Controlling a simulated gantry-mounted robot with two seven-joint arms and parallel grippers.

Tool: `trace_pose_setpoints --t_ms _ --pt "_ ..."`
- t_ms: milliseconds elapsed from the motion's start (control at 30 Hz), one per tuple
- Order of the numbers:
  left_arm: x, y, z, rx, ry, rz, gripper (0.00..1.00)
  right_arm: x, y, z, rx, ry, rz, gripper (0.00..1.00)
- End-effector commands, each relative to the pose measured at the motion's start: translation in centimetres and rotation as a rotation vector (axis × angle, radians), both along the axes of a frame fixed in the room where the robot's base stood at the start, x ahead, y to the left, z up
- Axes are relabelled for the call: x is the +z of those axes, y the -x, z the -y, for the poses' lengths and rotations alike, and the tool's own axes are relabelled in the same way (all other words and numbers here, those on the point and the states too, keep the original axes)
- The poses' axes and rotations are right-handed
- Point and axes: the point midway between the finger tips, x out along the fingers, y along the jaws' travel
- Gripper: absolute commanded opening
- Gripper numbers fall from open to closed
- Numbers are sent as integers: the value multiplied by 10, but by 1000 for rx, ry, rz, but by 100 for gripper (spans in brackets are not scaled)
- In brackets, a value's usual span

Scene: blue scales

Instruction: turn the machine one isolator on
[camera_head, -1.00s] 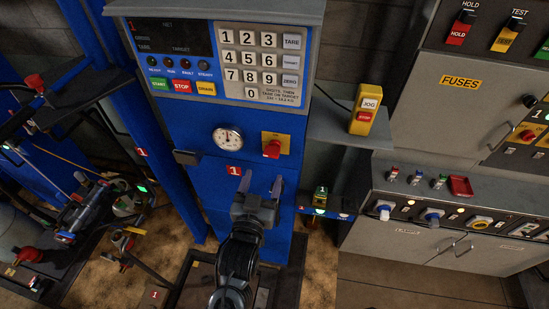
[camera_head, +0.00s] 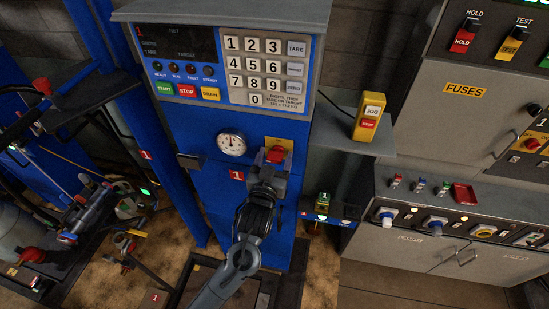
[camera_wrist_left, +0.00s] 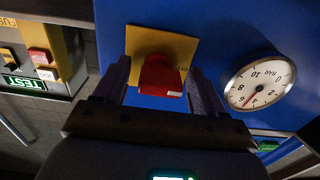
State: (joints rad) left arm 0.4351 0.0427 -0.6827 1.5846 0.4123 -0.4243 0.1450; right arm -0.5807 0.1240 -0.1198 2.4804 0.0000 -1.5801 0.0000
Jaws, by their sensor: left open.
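The machine one isolator is a red rotary knob (camera_head: 276,155) on a yellow plate (camera_head: 285,143), set in the blue machine front. In the left wrist view the red knob (camera_wrist_left: 160,76) sits on its yellow plate (camera_wrist_left: 150,42) between my two fingers. My left gripper (camera_head: 272,160) is open around the knob, one finger on each side. A gap shows on at least the right side in the left wrist view (camera_wrist_left: 160,84). My arm and gripper hide the lower part of the knob in the head view. My right gripper is not in view.
A round gauge (camera_head: 231,144) is just left of the isolator. A keypad panel (camera_head: 264,70) is above it. A shelf with a yellow JOG/STOP box (camera_head: 370,116) juts out at right. A grey fuse cabinet (camera_head: 450,100) stands farther right.

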Motion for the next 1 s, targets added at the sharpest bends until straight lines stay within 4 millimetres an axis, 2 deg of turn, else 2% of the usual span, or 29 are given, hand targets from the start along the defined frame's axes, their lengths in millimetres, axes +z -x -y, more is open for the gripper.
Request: trace_pose_setpoints --t_ms 100,467,767,1000 --pt "0 0 0 0 0 0 70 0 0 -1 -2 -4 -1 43" --pt "0 0 0 0 0 0 15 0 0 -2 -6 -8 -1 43" --pt "2 0 0 1 -32 7 14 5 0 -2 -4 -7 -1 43" --pt "4 0 0 1 -154 35 14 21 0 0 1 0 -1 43"
